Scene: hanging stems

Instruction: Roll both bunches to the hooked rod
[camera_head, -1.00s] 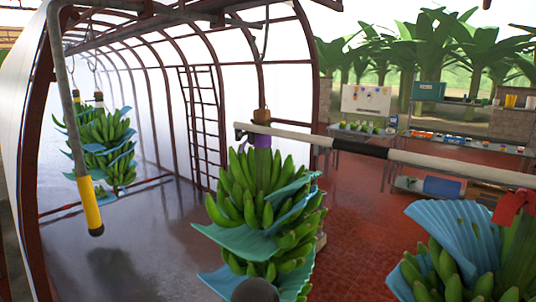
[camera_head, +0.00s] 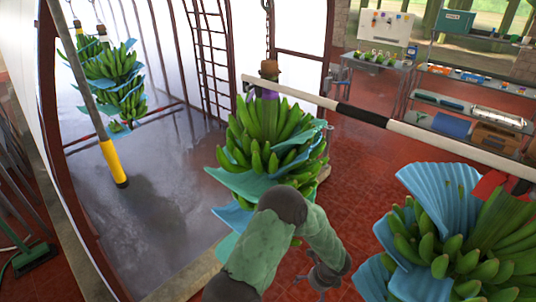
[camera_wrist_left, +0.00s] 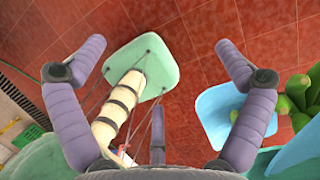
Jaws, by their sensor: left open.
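A banana bunch with a purple band and blue sheets (camera_head: 290,128) hangs upright from a chain in the middle of the head view. A second bunch with a red tie and blue sheets (camera_head: 480,235) is at the lower right, partly cut off. A white-and-black bar (camera_head: 410,130) spans between their tops. A rod with a yellow grip (camera_head: 113,163) hangs tilted at the left; its top is cut off. My left gripper (camera_head: 322,283) is low, below the middle bunch; in the left wrist view (camera_wrist_left: 160,50) its fingers are spread and empty, with blue sheet and bananas (camera_wrist_left: 290,95) at right. My right gripper is out of view.
More bunches (camera_head: 112,75) hang at the far left, behind the rod. A ladder (camera_head: 205,55) and arched frames stand behind. Shelves (camera_head: 470,100) and a table are at the back right. A green broom (camera_head: 33,258) is at the lower left. Grey floor (camera_head: 170,220) is clear.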

